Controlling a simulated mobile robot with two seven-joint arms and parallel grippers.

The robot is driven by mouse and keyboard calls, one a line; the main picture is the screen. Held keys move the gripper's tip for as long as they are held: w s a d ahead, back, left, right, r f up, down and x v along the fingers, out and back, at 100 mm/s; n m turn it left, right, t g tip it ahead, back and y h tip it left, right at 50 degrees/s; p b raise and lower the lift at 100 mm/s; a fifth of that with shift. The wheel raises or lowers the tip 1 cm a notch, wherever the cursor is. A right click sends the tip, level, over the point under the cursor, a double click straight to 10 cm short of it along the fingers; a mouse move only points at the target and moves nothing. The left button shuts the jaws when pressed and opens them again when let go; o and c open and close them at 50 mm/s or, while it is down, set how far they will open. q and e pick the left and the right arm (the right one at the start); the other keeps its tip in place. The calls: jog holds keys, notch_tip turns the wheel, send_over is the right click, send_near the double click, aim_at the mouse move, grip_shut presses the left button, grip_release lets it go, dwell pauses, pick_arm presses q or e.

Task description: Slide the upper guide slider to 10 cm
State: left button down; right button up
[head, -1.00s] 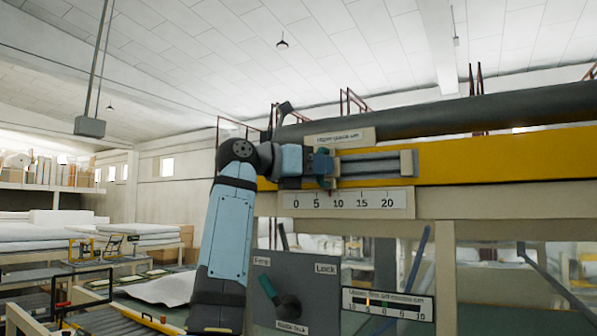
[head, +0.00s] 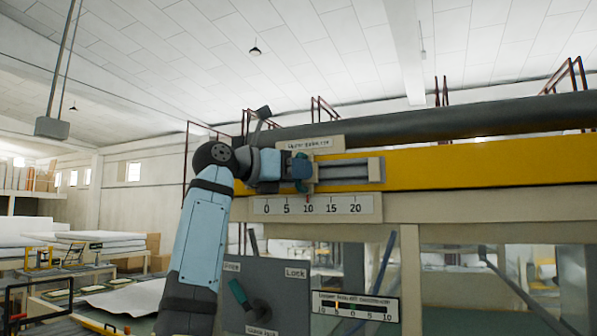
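The upper guide slider (head: 311,175) sits on a grey rail on the yellow beam, under a label strip. Its red pointer stands at about the 10 mark of the white scale (head: 331,207), which runs from 0 to 20.
Below the scale is a grey panel (head: 270,275) with a teal lever (head: 238,292) and a "Lock" label. A second, lower scale (head: 356,305) is to its right. A dark roller (head: 450,122) runs above the yellow beam (head: 480,165). The rail right of the slider is clear.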

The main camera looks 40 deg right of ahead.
jog(key=w+a+b, duration=0.2)
jog(key=a+b, duration=0.1)
jog(key=a, duration=1)
jog(key=shift+w+a, duration=0.2)
jog(key=shift+w, duration=0.1)
